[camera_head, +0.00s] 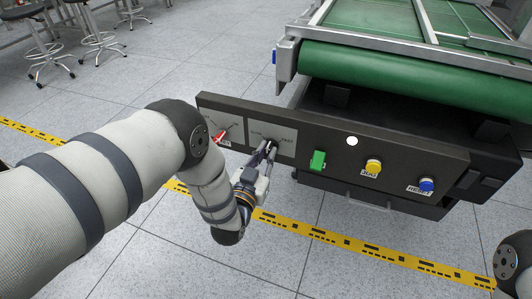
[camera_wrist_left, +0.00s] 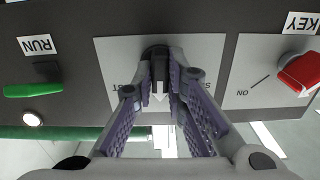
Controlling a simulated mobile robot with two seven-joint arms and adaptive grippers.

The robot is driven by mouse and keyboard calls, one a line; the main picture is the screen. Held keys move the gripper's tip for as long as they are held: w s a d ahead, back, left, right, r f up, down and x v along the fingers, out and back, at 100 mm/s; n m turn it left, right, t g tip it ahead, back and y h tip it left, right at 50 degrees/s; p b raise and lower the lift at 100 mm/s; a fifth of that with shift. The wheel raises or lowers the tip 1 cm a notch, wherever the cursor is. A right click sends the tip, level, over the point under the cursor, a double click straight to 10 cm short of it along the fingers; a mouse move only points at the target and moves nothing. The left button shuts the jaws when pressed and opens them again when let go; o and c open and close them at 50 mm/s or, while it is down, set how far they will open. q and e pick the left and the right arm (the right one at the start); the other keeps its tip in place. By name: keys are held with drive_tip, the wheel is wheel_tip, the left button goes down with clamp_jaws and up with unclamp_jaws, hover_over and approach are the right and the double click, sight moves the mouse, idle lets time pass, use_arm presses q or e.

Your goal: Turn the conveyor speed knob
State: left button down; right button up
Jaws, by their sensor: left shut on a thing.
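The speed knob (camera_wrist_left: 156,54) is black with a white pointer and sits on a light grey plate (camera_wrist_left: 112,62) of the dark control panel (camera_head: 352,129). In the head view the plate bears SLOW on the left and FAST on the right. My left gripper (camera_head: 266,152) reaches the knob from the front. In the left wrist view its two fingers (camera_wrist_left: 160,76) stand on either side of the knob, closed on it. They partly hide the knob and the plate's lettering. The wrist view shows the panel upside down. My right gripper is out of view.
A red key switch (camera_head: 221,136) is left of the knob. A green RUN button (camera_head: 318,159), a yellow button (camera_head: 373,167) and a blue RESET button (camera_head: 426,185) are to its right. The green conveyor belt (camera_head: 410,78) is above. Yellow-black tape (camera_head: 345,243) crosses the floor.

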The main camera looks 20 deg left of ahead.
use_arm(q)
drive_tip(key=n, duration=0.4)
drive_tip(key=shift+n, duration=0.4)
drive_tip(key=n, duration=0.5)
drive_tip(key=shift+f, duration=0.1)
drive_tip(key=shift+n, duration=0.4)
drive_tip(key=c, duration=1.6)
unclamp_jaws()
drive_tip(key=s, duration=1.2)
drive_tip(key=shift+a, duration=0.2)
drive_tip(key=shift+s, duration=0.1)
